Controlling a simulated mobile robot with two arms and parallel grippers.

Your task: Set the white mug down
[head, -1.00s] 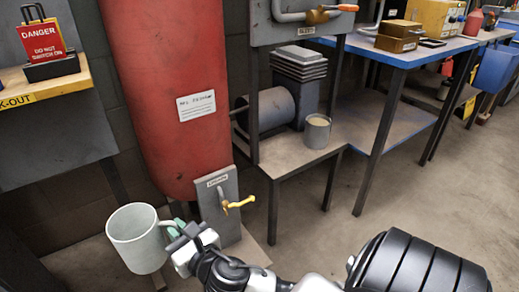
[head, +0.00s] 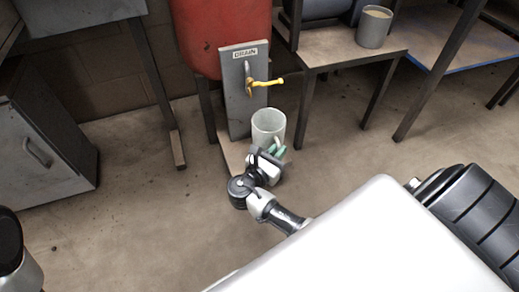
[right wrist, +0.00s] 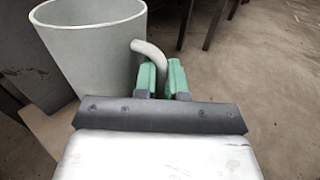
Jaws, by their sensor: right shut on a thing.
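The white mug (head: 268,126) is upright in the head view, just in front of the grey DRAIN panel (head: 243,88) and below its yellow-handled tap (head: 262,84). My right gripper (head: 274,152) is shut on the mug's handle. In the right wrist view, the mug (right wrist: 92,52) is at the upper left, and the green fingertips of my right gripper (right wrist: 161,78) close on its handle. The mug is over or on a low wooden board at the panel's foot; I cannot tell whether its base touches. My left gripper is not in view.
The red tank (head: 215,38) stands behind the panel. A small table (head: 340,55) with a filled grey cup (head: 374,28) is to the right. A grey cabinet (head: 40,140) stands at the left. The concrete floor between is open.

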